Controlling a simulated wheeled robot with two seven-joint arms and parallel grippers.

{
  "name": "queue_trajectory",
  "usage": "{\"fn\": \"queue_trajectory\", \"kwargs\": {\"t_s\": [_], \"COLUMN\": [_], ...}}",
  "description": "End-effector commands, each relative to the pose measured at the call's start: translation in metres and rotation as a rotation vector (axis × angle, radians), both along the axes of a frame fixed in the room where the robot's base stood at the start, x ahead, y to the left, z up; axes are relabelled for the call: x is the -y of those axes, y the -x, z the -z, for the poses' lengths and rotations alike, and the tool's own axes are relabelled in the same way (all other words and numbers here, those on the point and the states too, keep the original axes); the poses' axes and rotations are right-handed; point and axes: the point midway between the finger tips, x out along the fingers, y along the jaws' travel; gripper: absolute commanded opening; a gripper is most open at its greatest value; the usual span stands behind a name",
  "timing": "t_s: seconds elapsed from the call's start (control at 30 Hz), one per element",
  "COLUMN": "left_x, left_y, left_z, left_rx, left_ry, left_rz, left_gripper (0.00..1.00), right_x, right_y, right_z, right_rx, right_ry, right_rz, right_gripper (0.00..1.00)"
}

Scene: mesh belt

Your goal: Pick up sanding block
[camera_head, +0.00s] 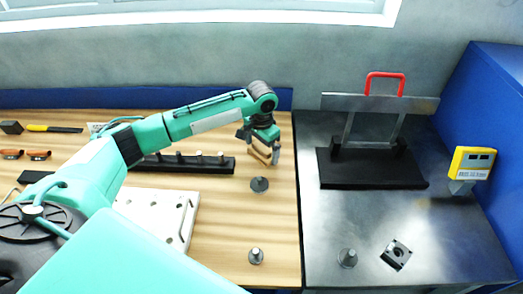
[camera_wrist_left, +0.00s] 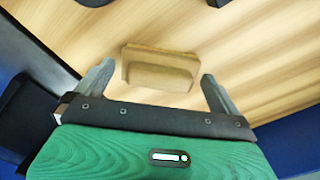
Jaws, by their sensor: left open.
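The sanding block (camera_wrist_left: 160,70) is a tan, wood-coloured block with a stepped top. In the left wrist view it lies on the wooden bench between the two spread fingers of my left gripper (camera_wrist_left: 158,85), with a gap on both sides. In the head view the block (camera_head: 260,154) shows partly beneath my left gripper (camera_head: 261,156), near the right end of the wooden top. The left gripper is open and holds nothing. Whether the fingers have reached the block's height is hard to tell. My right gripper is in neither view.
A dark rack with several pegs (camera_head: 190,165) stands left of the block. Metal knobs (camera_head: 259,185) (camera_head: 256,256) stand in front. A white plate (camera_head: 150,212) lies front left. The grey metal top (camera_head: 325,225) to the right carries a black-based fixture with a red handle (camera_head: 385,82).

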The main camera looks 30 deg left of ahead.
Motion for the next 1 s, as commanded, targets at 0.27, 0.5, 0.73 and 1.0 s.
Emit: {"fn": "queue_trajectory", "kwargs": {"t_s": [0.27, 0.5, 0.73, 1.0], "left_x": [0.0, 0.0, 0.0, 0.0], "left_y": [0.0, 0.0, 0.0, -0.001], "left_z": [0.013, 0.013, 0.012, 0.001], "left_rx": [0.002, 0.001, 0.002, 0.003], "left_ry": [0.0, -0.001, 0.0, 0.001], "left_rz": [0.0, 0.001, 0.0, 0.001], "left_gripper": [1.0, 0.71, 0.56, 0.56], "right_x": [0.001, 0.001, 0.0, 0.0], "right_y": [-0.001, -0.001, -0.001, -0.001], "right_z": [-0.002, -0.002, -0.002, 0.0], "right_rx": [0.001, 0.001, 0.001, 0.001], "right_ry": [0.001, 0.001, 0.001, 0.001], "right_rz": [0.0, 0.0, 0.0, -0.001], "right_gripper": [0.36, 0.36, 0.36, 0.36]}}
